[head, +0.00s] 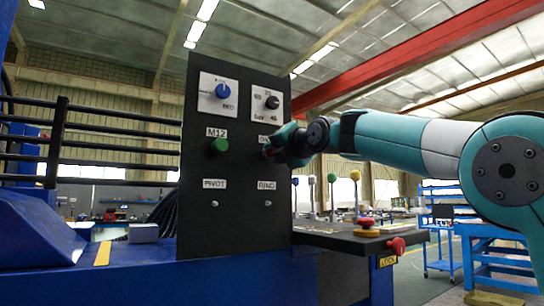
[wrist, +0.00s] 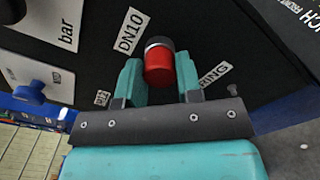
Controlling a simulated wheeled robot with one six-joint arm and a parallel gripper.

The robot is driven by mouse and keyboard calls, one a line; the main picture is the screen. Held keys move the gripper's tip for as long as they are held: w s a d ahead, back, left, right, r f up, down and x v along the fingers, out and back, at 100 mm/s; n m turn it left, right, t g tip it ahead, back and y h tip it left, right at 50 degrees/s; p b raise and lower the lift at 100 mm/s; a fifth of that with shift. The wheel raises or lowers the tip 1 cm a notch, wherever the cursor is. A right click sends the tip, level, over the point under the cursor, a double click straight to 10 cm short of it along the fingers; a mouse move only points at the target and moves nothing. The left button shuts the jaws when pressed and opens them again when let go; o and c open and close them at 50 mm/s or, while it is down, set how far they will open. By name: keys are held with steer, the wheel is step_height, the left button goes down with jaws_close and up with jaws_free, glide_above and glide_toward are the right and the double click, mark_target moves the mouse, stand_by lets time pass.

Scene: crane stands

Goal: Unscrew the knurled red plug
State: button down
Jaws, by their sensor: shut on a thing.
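The knurled red plug (wrist: 158,66) sits by the DN10 label (wrist: 131,31) on the black panel (head: 234,230). It has a red body with a dark and pale band at its far end. My gripper (wrist: 160,72) has one teal finger on each side of the plug and is shut on it. In the head view my gripper (head: 283,150) is up against the right part of the panel and hides the plug there.
A green M12 knob (head: 219,146) is left of my gripper. A blue selector (head: 222,91) and a black dial (head: 272,102) are above. Small pins (head: 267,203) are below. A shelf with coloured-knob levers (head: 332,178) and a red button (head: 397,246) is at lower right.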

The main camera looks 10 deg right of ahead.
steer(key=shift+f, duration=0.1)
steer(key=n+b, duration=0.1)
steer(key=n, duration=0.4)
steer(key=c, duration=0.7)
jaws_free()
steer(key=shift+c, duration=0.8)
steer(key=m+p, duration=0.3)
steer(key=m, duration=2.2)
